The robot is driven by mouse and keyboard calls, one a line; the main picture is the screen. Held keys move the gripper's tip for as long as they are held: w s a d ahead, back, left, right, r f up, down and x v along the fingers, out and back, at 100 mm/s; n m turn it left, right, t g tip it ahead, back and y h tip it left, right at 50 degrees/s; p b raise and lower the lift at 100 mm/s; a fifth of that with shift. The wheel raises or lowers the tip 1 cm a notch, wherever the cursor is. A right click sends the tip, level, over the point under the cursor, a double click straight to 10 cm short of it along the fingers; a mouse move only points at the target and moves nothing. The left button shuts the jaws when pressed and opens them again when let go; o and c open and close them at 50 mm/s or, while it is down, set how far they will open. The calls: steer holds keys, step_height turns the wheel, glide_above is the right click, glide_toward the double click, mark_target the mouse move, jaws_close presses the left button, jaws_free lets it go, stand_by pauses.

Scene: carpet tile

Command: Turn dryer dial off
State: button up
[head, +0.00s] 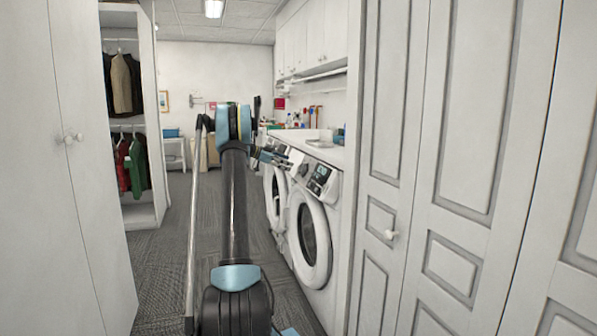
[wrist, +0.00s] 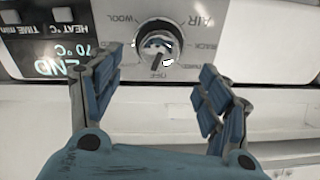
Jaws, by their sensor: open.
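The dial is not clear there.
A dark display (wrist: 60,45) and buttons lie left of the dial. A second front-loader (head: 276,195) stands beyond the nearer one, under a white counter (head: 335,152). Closet doors (head: 455,170) stand close on the right. An open wardrobe (head: 135,120) is at left; grey carpet lies between.

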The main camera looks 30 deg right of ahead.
mark_target(299, 167)
steer(key=x, duration=0.8)
steer(key=shift+d+f, duration=0.1)
steer(key=shift+f, duration=0.05)
steer(key=c, duration=1.1)
